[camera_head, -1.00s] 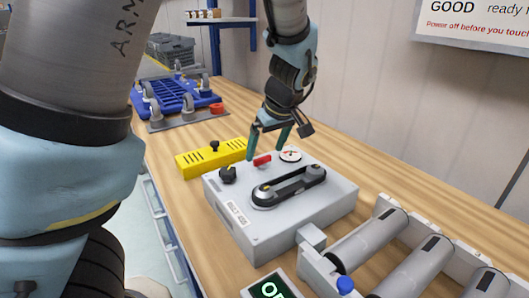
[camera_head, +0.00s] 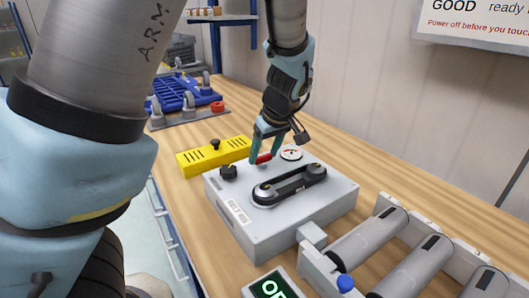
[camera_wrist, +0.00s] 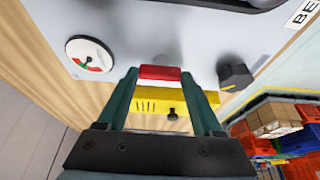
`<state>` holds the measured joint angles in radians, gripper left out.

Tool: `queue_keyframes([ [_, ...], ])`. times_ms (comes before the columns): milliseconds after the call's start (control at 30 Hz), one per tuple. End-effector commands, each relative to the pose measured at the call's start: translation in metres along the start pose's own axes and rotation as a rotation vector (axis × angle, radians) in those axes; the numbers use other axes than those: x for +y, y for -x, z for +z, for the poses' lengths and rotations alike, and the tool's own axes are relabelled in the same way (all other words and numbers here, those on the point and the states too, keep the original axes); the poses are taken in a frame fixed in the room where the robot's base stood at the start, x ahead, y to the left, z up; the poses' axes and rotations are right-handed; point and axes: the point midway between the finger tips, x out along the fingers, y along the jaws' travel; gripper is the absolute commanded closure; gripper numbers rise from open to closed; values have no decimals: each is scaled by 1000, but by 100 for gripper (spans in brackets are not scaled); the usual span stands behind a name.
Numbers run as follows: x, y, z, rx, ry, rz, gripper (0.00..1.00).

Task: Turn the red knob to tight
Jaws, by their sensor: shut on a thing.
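The red knob (camera_head: 263,158) is a short bar on top of the grey belt unit (camera_head: 228,208), near its back edge. My gripper (camera_head: 264,156) reaches down from above, with one teal finger at each end of the knob. In the wrist view, the red knob (camera_wrist: 160,73) spans the gap between the fingertips of my gripper (camera_wrist: 160,76), which is shut on it. A round dial (camera_head: 291,153) with a red and green scale sits beside the knob, and the dial also shows in the wrist view (camera_wrist: 90,58). Its exact reading is unclear.
A black knob (camera_head: 228,172) and a black belt arm (camera_head: 290,185) stand on the same unit. A yellow block (camera_head: 205,160) lies behind it. Rollers (camera_head: 368,240) stand at the front right. A blue rack (camera_head: 180,94) is at the back. Bare bench lies to the right.

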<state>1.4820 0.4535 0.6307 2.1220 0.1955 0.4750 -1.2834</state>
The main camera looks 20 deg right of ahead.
Motion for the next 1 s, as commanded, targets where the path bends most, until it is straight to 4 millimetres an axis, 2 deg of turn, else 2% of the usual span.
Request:
queue_keyframes([
  [33,0,0,0,0,0,0,58],
  [300,0,0,0,0,0,0,88],
  [667,-1,0,0,0,-53,22,88],
  [1000,-3,-1,-1,0,-279,119,88],
])
